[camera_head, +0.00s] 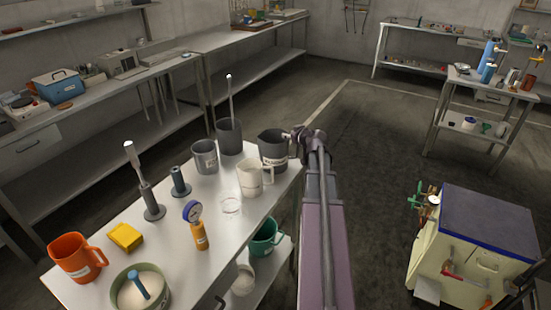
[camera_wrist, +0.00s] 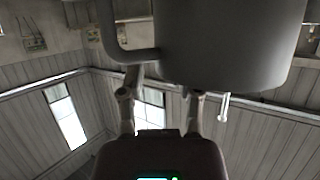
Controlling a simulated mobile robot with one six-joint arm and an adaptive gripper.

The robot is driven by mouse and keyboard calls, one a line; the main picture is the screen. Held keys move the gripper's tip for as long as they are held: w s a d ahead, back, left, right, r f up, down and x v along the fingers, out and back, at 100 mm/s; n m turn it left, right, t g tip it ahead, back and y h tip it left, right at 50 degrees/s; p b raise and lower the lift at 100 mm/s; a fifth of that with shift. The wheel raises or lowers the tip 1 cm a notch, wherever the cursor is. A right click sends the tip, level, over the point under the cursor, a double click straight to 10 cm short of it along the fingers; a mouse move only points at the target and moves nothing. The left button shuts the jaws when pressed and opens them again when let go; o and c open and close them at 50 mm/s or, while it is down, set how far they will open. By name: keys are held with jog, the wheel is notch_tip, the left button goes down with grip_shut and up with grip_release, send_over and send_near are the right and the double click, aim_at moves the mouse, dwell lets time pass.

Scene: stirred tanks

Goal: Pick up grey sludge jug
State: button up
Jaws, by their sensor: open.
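A dark grey jug (camera_head: 272,152) with a pale label stands at the right edge of the steel table. It also shows large in the wrist view (camera_wrist: 230,45), with its handle (camera_wrist: 112,40) at the left. My gripper (camera_head: 301,143) is at the jug's right side, at about its height. In the wrist view my gripper (camera_wrist: 163,90) is open, its two fingers apart below the jug in the picture. The fingertips overlap the jug's lower part there, and I cannot tell whether they touch it. A lighter grey labelled vessel (camera_head: 205,157) stands further left.
A white jug (camera_head: 250,178) stands close in front of the dark jug, and a tall grey container (camera_head: 229,137) with a rod stands behind. A green jug (camera_head: 265,238) is on the lower shelf. A cream cabinet (camera_head: 470,245) stands at the right, with open floor between.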

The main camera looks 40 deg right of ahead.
jog(key=shift+x, duration=1.05)
grip_shut()
